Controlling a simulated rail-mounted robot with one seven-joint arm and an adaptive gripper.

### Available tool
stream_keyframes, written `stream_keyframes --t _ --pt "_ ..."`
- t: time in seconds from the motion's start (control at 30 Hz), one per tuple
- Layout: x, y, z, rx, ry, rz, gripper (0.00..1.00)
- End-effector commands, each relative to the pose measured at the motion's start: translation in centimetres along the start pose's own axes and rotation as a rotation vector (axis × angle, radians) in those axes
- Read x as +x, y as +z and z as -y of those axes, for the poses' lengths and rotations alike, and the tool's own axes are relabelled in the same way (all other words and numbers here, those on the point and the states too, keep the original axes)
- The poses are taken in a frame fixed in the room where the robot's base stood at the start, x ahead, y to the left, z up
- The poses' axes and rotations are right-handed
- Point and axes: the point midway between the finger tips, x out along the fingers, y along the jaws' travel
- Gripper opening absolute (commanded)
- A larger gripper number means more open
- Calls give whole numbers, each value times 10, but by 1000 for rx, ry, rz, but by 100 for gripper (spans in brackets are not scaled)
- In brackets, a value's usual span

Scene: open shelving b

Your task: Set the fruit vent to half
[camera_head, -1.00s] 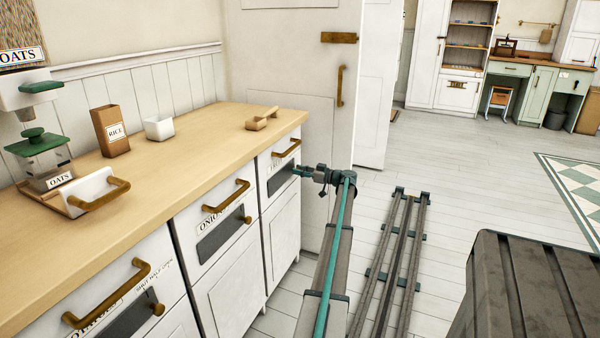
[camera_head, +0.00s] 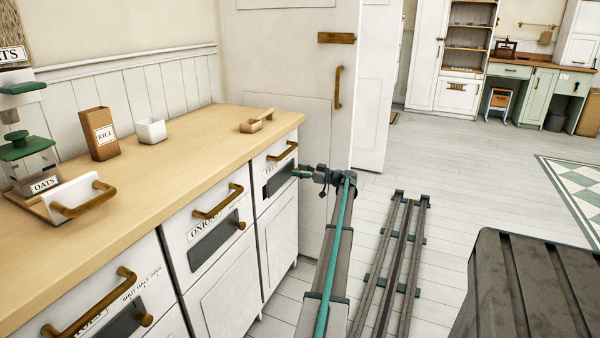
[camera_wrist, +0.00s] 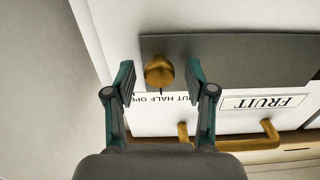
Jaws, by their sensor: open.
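The fruit vent is a dark slot panel (camera_wrist: 240,58) on a white drawer front, with a round brass knob (camera_wrist: 159,72). In the wrist view, SHUT, HALF and OPEN lettering (camera_wrist: 165,98) appears upside down beneath the knob, partly hidden by a finger. The knob sits near HALF; exact alignment is unclear. My gripper (camera_wrist: 160,80) is open, with one finger on each side of the knob; contact is not visible. The FRUIT label (camera_wrist: 263,102) is to the right. In the head view, my gripper (camera_head: 299,174) is at the fruit drawer (camera_head: 276,172).
The fruit drawer's brass handle (camera_wrist: 228,139) lies close to my gripper. The onion drawer (camera_head: 212,232) and another vented drawer (camera_head: 110,305) are nearer. Open floor (camera_head: 440,160) lies right.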

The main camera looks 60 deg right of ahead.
Motion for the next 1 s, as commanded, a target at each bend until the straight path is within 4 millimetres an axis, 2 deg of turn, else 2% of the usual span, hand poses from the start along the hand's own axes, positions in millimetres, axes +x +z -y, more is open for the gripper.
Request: stream_keyframes --t 0.23,0.5,0.7,1.0 --pt "-24 0 0 0 1 0 55" --pt "-77 0 0 0 3 0 55" --pt "-106 0 0 0 2 1 55" --pt "-120 0 0 0 0 0 55"
